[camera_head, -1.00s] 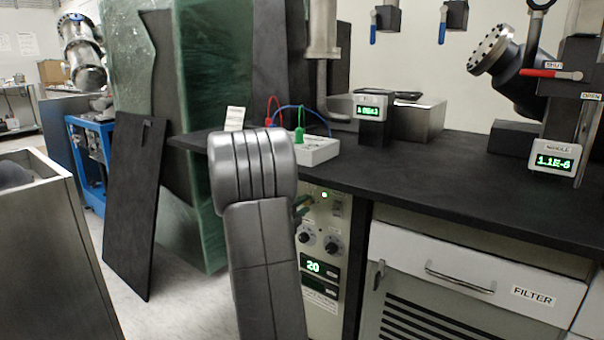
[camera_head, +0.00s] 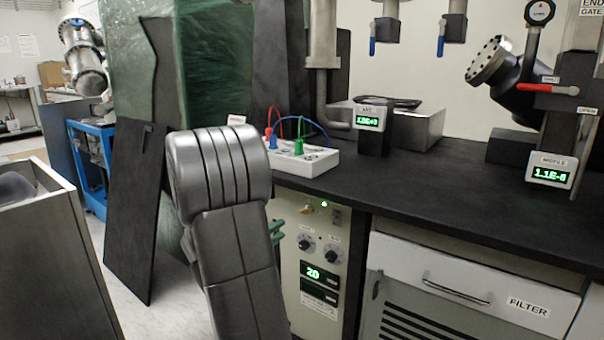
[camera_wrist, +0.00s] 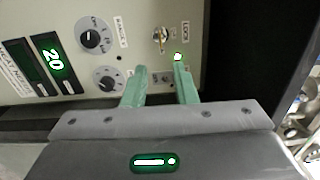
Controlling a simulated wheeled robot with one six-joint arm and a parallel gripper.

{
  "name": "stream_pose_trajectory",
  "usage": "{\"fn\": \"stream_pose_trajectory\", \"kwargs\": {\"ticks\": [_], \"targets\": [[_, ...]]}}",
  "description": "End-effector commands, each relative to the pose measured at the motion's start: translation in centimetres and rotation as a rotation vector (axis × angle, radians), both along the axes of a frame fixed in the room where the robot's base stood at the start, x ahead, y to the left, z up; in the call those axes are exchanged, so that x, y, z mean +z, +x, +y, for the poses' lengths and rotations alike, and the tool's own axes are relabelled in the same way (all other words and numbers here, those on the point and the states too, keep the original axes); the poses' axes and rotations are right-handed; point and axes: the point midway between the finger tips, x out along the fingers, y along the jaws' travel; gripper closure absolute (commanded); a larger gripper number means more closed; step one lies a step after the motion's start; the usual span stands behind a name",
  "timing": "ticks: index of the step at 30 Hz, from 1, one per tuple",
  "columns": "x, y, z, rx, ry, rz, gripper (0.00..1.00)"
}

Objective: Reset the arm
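My gripper (camera_wrist: 159,82) shows in the wrist view as two green fingers with a clear gap between them and nothing held. In the head view only bits of its green fingers show beside my arm, which covers the rest. The fingers are in front of the cream control panel (camera_head: 341,238), which has a "20" display (camera_head: 314,274), knobs and a lit green lamp. In the wrist view the panel appears rotated, with a knob (camera_wrist: 90,36) and a key switch (camera_wrist: 160,36) beyond the fingertips. I cannot tell whether the fingertips touch it.
The black bench top (camera_head: 440,190) overhangs the panel. On it stand a white box (camera_head: 318,160) with colored plugs and wires, and two gauges. A white FILTER drawer (camera_head: 470,285) is to the right. A leaning black board (camera_head: 133,215) and a metal bin (camera_head: 45,260) are at left.

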Motion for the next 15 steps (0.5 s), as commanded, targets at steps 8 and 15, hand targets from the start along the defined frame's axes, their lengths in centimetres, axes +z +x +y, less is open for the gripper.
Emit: {"fn": "stream_pose_trajectory", "kwargs": {"ticks": [8, 15], "targets": [[-0.2, 0.1, -0.2, -0.005, 0.001, -0.002, 0.75], [-0.3, 3.8, -2.9, -0.004, 0.0, -0.001, 0.75]]}}
